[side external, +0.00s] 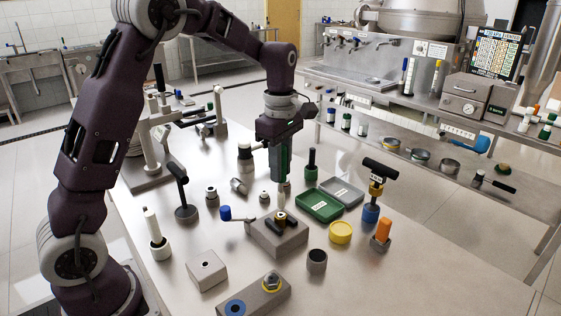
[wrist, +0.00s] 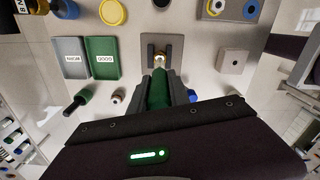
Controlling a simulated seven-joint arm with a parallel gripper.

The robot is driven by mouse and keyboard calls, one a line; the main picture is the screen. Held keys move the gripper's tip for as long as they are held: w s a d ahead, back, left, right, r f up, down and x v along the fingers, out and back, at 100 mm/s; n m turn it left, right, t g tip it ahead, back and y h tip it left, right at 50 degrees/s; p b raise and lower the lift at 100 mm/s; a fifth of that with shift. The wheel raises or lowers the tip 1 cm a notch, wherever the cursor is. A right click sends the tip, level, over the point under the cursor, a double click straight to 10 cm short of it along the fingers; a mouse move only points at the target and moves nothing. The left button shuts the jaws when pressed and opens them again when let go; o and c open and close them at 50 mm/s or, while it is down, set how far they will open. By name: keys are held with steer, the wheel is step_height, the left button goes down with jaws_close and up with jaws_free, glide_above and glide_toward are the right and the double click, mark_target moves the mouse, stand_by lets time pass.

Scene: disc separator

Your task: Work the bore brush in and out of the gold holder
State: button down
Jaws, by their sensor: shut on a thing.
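My gripper (side external: 281,176) points straight down over the grey block (side external: 291,244) near the middle of the table. It is shut on the bore brush, whose green handle (wrist: 158,90) shows between the fingers in the wrist view. A pale lower part of the brush (side external: 284,192) shows below the fingers in the side view. The gold holder (side external: 281,217) sits on the block between dark jaws; it also shows in the wrist view (wrist: 160,58), just beyond the brush. The brush is upright above the holder; whether its tip is inside the bore I cannot tell.
An open green case (side external: 320,205), a yellow lid (side external: 341,232) and a dark grey cup (side external: 317,261) stand to the right. A pale block with a hole (side external: 207,271) lies at front left.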

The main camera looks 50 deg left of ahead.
steer(key=shift+f, duration=0.5)
steer(key=shift+f, duration=1.65)
steer(key=shift+r, duration=0.95)
step_height(320, 180, down, 2)
steer(key=shift+r, duration=0.1)
